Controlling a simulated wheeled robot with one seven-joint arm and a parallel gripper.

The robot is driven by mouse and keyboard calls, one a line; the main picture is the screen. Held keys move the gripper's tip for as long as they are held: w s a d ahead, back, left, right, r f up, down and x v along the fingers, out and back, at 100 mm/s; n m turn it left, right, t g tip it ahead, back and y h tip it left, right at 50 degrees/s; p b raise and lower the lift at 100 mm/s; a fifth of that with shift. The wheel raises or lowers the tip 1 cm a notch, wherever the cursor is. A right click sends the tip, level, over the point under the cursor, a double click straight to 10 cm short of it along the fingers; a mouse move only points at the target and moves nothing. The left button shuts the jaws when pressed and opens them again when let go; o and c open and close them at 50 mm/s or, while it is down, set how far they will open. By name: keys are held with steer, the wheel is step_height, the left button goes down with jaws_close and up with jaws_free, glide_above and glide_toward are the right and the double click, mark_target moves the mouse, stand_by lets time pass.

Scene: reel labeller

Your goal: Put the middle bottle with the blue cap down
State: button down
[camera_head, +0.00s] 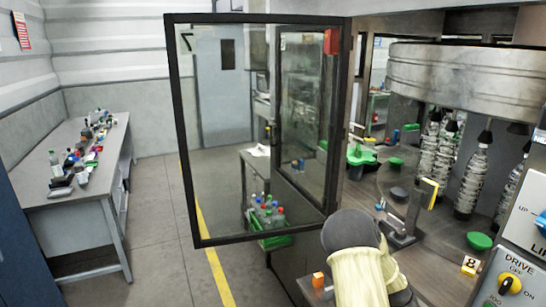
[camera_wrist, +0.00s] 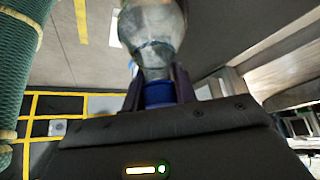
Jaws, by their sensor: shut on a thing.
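In the wrist view my gripper (camera_wrist: 160,82) is shut on a bottle (camera_wrist: 152,35) at its neck and cap. The bottle is clear and greyish, and its blue cap (camera_wrist: 160,94) sits between the two fingers. The bottle's far end runs out of the top of the picture. The floor shows beyond it, and I see no surface touching the bottle in this view. In the head view my arm shows at the bottom centre, but the gripper and held bottle cannot be made out. I cannot tell whether this is the middle bottle.
A framed glass door (camera_head: 258,130) stands open before my arm. Behind it, several bottles stand in a green crate (camera_head: 275,241). A cluttered grey table (camera_head: 85,190) is at left. The machine carousel (camera_head: 470,70) with hanging bottles is at right. Floor between is clear.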

steer(key=shift+w+a+f+n, duration=0.1)
steer(key=shift+w+a+n, duration=0.2)
steer(key=shift+w, duration=0.15)
steer(key=shift+w+a+f+n+t+h, duration=0.3)
steer(key=shift+w+a+n+t, duration=0.35)
steer(key=shift+n, duration=0.45)
steer(key=w+a+f+n+t+y, duration=0.1)
steer(key=w+a+n+t+y, duration=0.2)
steer(key=a+n, duration=0.7)
steer(key=w+a+f+n+t+y, duration=0.2)
steer(key=w+a+n+t, duration=0.3)
steer(key=a+n, duration=0.6)
steer(key=w+a+y, duration=0.1)
steer(key=w+a, duration=0.1)
steer(key=a, duration=0.1)
steer(key=shift+a+f, duration=0.15)
steer(key=shift+a, duration=0.1)
steer(key=shift+s+t, duration=0.1)
steer(key=shift+t, duration=0.15)
